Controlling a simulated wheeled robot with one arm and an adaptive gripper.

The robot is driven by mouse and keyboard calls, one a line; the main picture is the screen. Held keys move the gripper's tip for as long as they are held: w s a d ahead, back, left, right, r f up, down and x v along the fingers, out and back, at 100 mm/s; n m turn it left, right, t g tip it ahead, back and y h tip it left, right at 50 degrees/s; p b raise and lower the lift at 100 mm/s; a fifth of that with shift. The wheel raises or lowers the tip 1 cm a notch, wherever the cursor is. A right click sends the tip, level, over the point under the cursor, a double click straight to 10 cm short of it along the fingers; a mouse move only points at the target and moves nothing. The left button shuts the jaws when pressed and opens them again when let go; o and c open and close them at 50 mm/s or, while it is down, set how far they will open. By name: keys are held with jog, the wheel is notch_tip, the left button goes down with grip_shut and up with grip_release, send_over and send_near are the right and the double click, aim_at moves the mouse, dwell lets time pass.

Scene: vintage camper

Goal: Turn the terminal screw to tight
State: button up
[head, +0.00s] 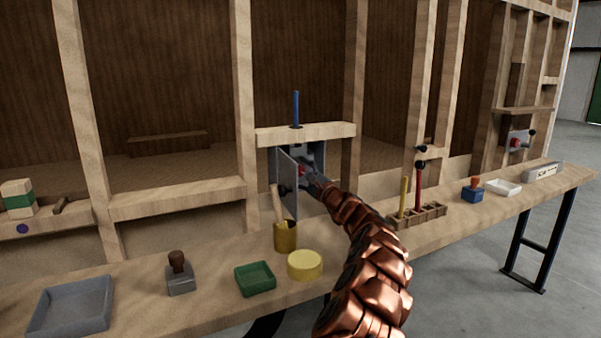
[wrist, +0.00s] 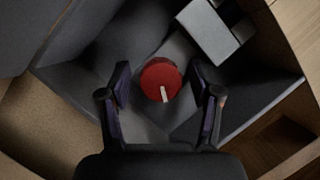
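The terminal screw, a red round knob with a white pointer line (wrist: 161,80), sits inside a grey box. The line points down and slightly right in the wrist view. In the head view a bit of the red knob (head: 302,170) shows inside the open grey box (head: 317,152). The box's door (head: 287,181) stands open at the left. My gripper (head: 313,184) reaches into the box. In the wrist view my gripper (wrist: 162,92) is open, with one finger on each side of the knob and a visible gap on both sides. Whether the fingertips are level with the knob cannot be told.
A grey block (wrist: 211,32) is close to the knob inside the box. On the bench below stand a yellow cup (head: 285,237) with a wooden handle in it, a yellow round tub (head: 305,265), a green tray (head: 255,279) and a wooden rack (head: 419,216) with upright tools.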

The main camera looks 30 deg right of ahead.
jog(key=v, duration=1.2)
dwell(0.5)
dwell(0.6)
